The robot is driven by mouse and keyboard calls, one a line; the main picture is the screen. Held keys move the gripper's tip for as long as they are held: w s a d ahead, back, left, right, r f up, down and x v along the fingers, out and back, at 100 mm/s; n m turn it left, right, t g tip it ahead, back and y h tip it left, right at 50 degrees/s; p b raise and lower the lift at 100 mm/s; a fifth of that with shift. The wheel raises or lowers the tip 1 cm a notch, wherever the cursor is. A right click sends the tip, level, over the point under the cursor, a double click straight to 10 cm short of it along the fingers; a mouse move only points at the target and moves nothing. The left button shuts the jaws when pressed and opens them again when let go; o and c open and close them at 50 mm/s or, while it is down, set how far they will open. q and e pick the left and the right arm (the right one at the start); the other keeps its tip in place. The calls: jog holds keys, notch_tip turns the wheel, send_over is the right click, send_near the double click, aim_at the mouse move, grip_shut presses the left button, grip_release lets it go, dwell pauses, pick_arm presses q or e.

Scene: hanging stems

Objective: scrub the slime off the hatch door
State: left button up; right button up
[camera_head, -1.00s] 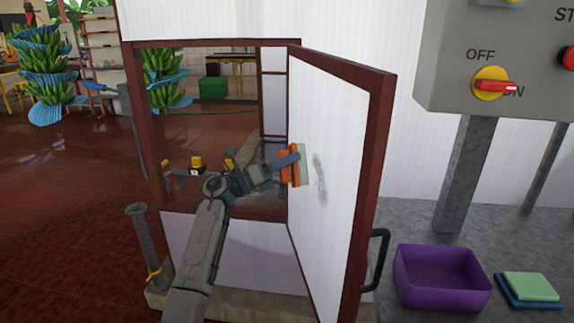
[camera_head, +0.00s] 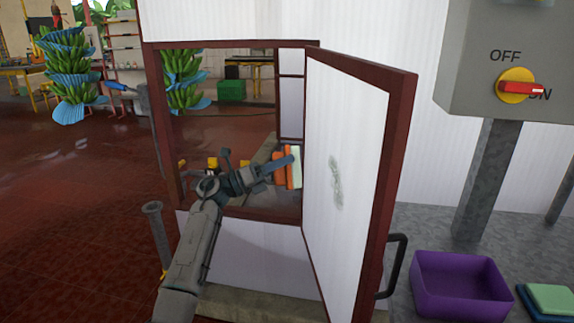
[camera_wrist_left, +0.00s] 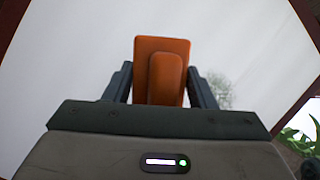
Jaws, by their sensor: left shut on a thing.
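The hatch door (camera_head: 345,130) is a white panel in a dark red frame, swung open. A grey-green slime smear (camera_head: 336,182) is on its inner face. It shows faintly in the left wrist view (camera_wrist_left: 218,92), right of the scrubber. My left gripper (camera_head: 290,162) is shut on an orange scrubber (camera_head: 281,170) with a pale green pad (camera_head: 295,167) facing the door. The pad is left of the smear and looks apart from the panel. In the left wrist view the scrubber's orange back and handle (camera_wrist_left: 165,80) sit between the fingers. My right gripper is not in view.
A purple bin (camera_head: 460,288) and green and blue pads (camera_head: 550,298) are on the grey surface at right. A black handle (camera_head: 396,265) sticks out from the door's edge. A grey control box (camera_head: 490,65) stands above. A grey post (camera_head: 158,235) stands left of the hatch.

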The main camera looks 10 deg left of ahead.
pick_arm(q)
jog(key=shift+a, duration=0.1)
jog(key=a, duration=0.2)
jog(key=shift+s+a+b, duration=0.3)
jog(key=shift+s+a, duration=0.05)
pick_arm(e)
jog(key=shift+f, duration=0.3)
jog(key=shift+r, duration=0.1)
